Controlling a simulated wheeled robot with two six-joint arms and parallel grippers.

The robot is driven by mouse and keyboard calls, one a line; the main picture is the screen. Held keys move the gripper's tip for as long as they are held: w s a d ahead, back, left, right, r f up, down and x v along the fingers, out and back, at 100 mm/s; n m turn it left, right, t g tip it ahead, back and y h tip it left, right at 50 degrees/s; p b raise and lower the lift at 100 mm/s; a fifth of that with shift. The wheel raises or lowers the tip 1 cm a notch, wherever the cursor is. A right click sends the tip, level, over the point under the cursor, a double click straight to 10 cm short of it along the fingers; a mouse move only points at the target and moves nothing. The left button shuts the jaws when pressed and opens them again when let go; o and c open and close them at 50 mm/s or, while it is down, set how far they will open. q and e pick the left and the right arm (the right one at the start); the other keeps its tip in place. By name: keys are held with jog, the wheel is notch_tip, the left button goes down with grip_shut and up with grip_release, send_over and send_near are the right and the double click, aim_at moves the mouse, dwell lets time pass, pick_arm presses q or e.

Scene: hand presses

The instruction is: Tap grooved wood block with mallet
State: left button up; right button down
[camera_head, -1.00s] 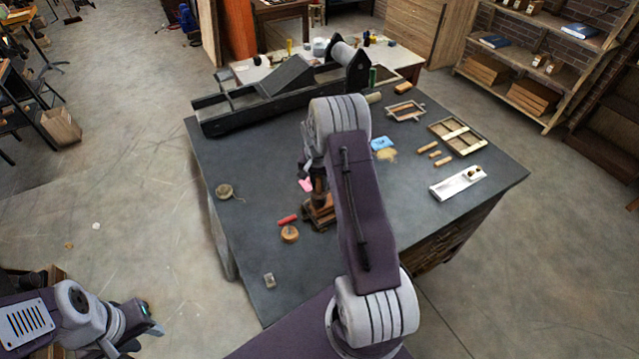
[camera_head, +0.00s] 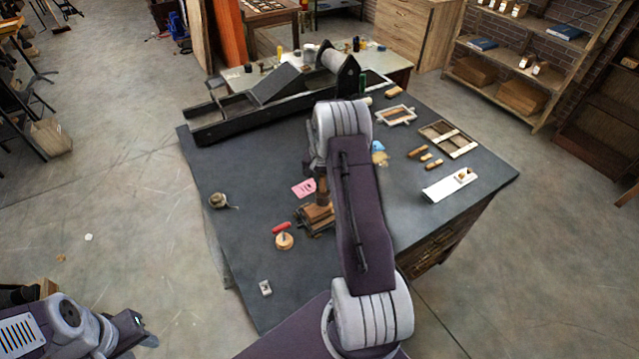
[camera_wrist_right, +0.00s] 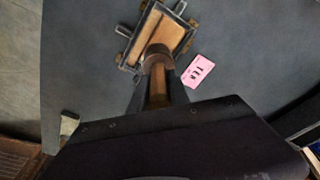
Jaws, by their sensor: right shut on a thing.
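My right gripper (camera_wrist_right: 160,92) is shut on the brown handle of a mallet (camera_wrist_right: 157,60); the mallet (camera_head: 322,190) also shows in the head view, below the right wrist. The wood block (camera_head: 315,218) sits on the dark table just under the mallet head. In the right wrist view the wood block (camera_wrist_right: 167,33) lies in a dark frame with metal rods, partly covered by the mallet head. I cannot tell whether mallet and block touch, and no groove is clear. My left gripper (camera_head: 137,332) is at the lower left, off the table; its jaws are unclear.
On the dark table (camera_head: 240,170) a pink card (camera_head: 304,188) lies beside the block, with a red cylinder (camera_head: 281,228) and a round wooden piece (camera_head: 284,241) to its left. A long black press (camera_head: 260,100) spans the back. A white tray (camera_head: 445,188) lies right.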

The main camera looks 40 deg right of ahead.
dwell(0.3)
notch_tip(320, 180, down, 3)
jog(key=shift+r+b, duration=0.15)
jog(key=shift+b, duration=1)
notch_tip(320, 180, up, 3)
jog(key=p, duration=0.2)
jog(key=shift+w+r+p, duration=0.1)
jog(key=shift+r+p, duration=0.1)
jog(key=shift+p, duration=0.15)
jog(key=shift+r, duration=0.1)
notch_tip(320, 180, up, 3)
jog(key=shift+r+p, duration=0.1)
jog(key=shift+p, duration=1)
